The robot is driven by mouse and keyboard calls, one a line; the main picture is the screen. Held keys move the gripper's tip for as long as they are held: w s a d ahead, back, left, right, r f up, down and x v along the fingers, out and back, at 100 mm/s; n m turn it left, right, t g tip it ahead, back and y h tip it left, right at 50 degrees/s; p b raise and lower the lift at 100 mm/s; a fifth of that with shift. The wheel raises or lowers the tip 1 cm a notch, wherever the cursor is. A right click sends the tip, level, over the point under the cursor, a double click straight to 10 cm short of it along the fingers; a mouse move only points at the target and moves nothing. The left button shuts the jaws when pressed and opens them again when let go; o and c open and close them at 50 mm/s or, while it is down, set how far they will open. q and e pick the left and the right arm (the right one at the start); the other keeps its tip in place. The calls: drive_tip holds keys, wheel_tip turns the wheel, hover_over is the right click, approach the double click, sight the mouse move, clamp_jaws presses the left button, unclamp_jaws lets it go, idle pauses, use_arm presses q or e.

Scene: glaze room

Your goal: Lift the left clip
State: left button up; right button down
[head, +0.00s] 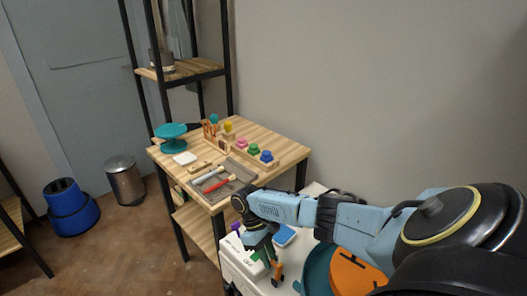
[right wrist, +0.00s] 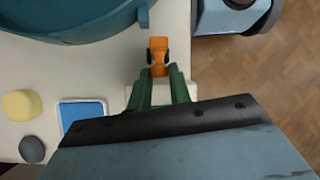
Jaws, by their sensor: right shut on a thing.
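A small orange clip (right wrist: 158,45) with dark parts at its sides is between the green fingertips of my right gripper (right wrist: 160,74) in the right wrist view. The gripper is shut on it. In the head view, my right gripper (head: 267,256) points down at the white worktop's near side, with the orange clip (head: 277,272) at its tips. I cannot tell whether the clip touches anything below it. A large teal tub (head: 313,270) with an orange disc (head: 355,272) stands to the right of the clip. My left gripper is not in view.
A blue-topped block (right wrist: 82,112), a yellow round piece (right wrist: 19,104) and a dark round piece (right wrist: 32,149) lie near the gripper on the white worktop (right wrist: 95,70). Behind stands a wooden table (head: 264,133) with tools and coloured pieces.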

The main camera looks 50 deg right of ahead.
drive_tip(key=shift+d, duration=0.1)
drive_tip(key=c, duration=1.3)
unclamp_jaws()
drive_tip(key=shift+r, duration=0.1)
drive_tip(key=shift+w+r, duration=0.25)
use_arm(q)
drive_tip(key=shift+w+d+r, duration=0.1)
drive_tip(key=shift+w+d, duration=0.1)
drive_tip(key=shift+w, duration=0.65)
use_arm(e)
drive_tip(key=v, duration=1.2)
drive_tip(key=shift+r, duration=0.35)
